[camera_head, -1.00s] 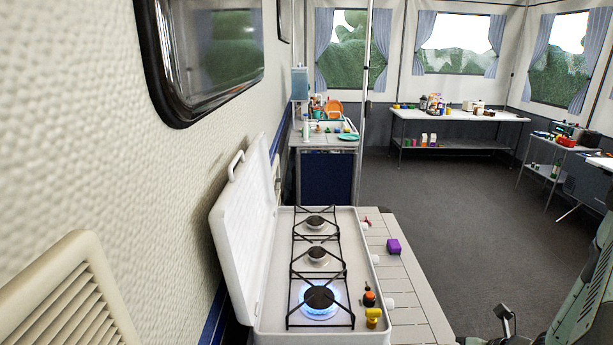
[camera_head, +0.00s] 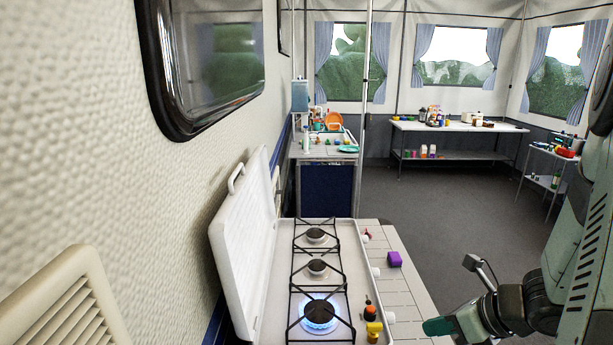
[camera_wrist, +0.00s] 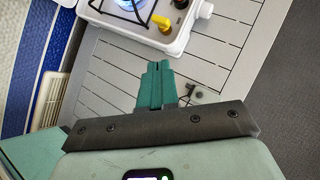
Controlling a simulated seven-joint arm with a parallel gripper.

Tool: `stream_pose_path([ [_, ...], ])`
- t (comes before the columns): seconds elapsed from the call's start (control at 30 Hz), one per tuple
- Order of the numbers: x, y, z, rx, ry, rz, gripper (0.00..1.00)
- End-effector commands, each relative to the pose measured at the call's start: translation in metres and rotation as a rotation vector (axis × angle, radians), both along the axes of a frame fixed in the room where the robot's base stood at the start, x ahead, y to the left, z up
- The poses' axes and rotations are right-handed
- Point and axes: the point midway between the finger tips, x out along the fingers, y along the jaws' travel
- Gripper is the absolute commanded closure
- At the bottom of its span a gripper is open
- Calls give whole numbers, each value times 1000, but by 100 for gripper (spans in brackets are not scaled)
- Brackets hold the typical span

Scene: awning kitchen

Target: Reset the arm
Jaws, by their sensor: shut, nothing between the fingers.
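My gripper (camera_head: 440,326) is at the lower right of the head view, beside the slatted table and to the right of the stove's front end. In the wrist view its green fingers (camera_wrist: 155,80) are together with nothing between them, over the light slatted table top (camera_wrist: 105,70). The gripper is apart from the stove (camera_head: 270,318). My arm runs up along the right edge of the head view.
The stove's front burner (camera_head: 319,314) burns with a blue flame. An orange-and-black item (camera_head: 370,312) and a yellow item (camera_head: 374,332) are at its right edge. Open floor (camera_head: 425,215) lies beyond.

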Motion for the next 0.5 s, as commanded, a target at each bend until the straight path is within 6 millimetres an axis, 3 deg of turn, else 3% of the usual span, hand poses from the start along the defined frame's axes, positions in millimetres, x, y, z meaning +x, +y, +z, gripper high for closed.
stream_pose_path([
  [0.03,1,15,26,-89,-58,146,100],
  [0.2,-16,59,91,-364,-229,616,100],
  [0.5,-70,108,181,-873,-531,1386,100],
])
